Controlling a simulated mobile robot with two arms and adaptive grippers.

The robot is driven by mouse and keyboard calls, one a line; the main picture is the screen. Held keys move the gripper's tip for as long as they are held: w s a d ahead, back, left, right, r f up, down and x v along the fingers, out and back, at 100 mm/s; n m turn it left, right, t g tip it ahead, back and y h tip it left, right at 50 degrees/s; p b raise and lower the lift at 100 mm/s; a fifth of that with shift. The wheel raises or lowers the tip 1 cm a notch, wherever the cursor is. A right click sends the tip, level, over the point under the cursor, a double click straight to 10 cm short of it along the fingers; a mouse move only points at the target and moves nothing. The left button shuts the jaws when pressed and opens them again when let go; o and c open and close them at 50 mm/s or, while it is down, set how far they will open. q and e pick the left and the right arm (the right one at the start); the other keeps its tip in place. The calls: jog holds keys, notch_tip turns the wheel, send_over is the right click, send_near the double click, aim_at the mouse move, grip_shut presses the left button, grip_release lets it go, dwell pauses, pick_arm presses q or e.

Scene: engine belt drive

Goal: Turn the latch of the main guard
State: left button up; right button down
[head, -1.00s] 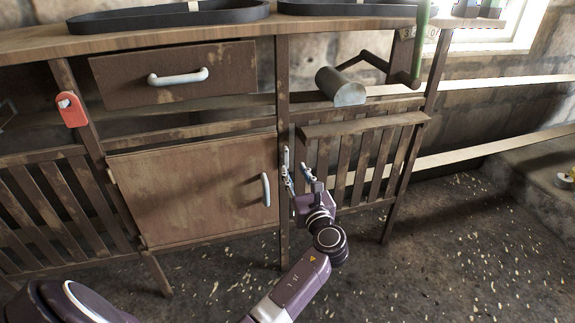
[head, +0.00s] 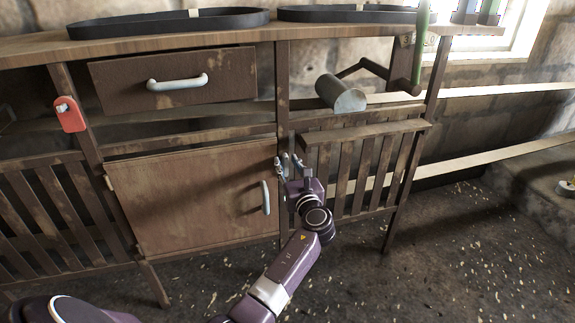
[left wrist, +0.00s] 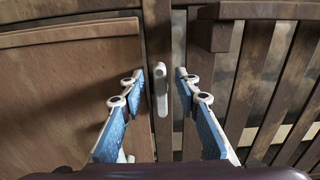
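A pale upright latch (left wrist: 161,90) sits on the wooden post between the cabinet door and the slatted guard (head: 374,165). In the head view the latch is mostly hidden by my gripper. My left gripper (head: 288,164) is open in front of the post. In the left wrist view its two blue-padded fingers (left wrist: 167,88) stand on either side of the latch, with gaps on both sides. Neither finger visibly touches it. My right gripper is out of view.
The cabinet door (head: 190,200) with a pale handle (head: 265,197) is shut, left of the post. A drawer (head: 175,80) is above it. A ledge (head: 365,131) juts out above the slats. A grey cylinder on a crank (head: 340,94) is higher up.

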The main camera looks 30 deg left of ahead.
pick_arm(q)
grip_shut()
